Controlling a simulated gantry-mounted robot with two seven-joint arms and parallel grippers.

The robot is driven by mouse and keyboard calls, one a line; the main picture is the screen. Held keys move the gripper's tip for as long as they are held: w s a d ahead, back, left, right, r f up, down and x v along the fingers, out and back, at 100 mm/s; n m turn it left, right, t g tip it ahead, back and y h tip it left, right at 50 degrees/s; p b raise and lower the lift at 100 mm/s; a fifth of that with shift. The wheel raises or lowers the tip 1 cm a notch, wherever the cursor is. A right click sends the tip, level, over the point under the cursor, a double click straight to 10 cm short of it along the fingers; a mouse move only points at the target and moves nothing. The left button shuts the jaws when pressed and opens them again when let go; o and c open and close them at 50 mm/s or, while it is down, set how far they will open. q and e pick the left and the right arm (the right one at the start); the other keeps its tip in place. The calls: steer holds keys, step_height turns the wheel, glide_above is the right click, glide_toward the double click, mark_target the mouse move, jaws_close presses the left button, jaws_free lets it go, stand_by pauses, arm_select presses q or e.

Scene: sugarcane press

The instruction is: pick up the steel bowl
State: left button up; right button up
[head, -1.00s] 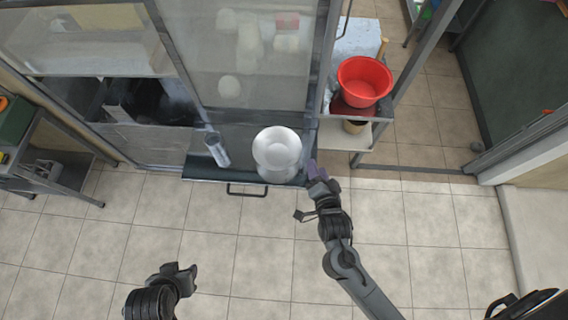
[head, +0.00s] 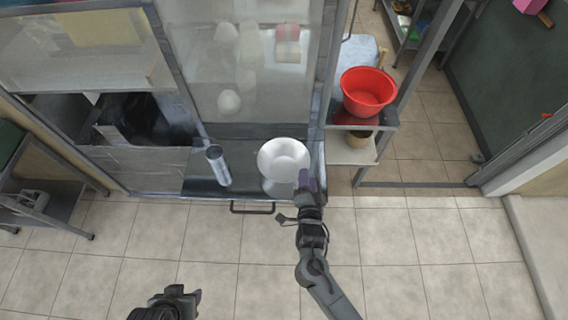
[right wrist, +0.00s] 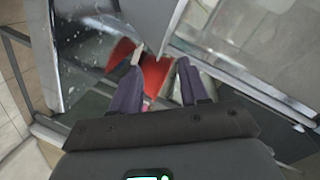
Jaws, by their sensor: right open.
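The steel bowl (head: 284,158), pale and shiny, sits on the dark metal counter of the glass-fronted cabinet in the head view. My right gripper (head: 306,181) is at the bowl's lower right edge; I cannot tell whether it touches it. In the right wrist view, the two purple fingers of my right gripper (right wrist: 158,88) stand apart, with no bowl clearly seen between them. My left gripper (head: 187,297) is low in the head view, over the floor and away from the bowl; its jaw opening is unclear.
A metal cylinder (head: 217,166) stands on the counter left of the bowl. A red basin (head: 367,91) is on a shelf to the right, behind a metal post (head: 325,95). A drawer handle (head: 252,210) sticks out at the counter front. The tiled floor (head: 420,270) is clear.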

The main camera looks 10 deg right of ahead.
mark_target(307, 164)
steer(key=shift+f+p+x, duration=0.1)
steer(key=shift+p+x, duration=0.15)
steer(key=shift+x, duration=1.1)
steer(key=shift+f+p+x, duration=0.15)
steer(key=shift+p+x, duration=0.05)
steer(key=shift+x, duration=1.15)
steer(key=shift+s+d, duration=0.1)
jaws_close()
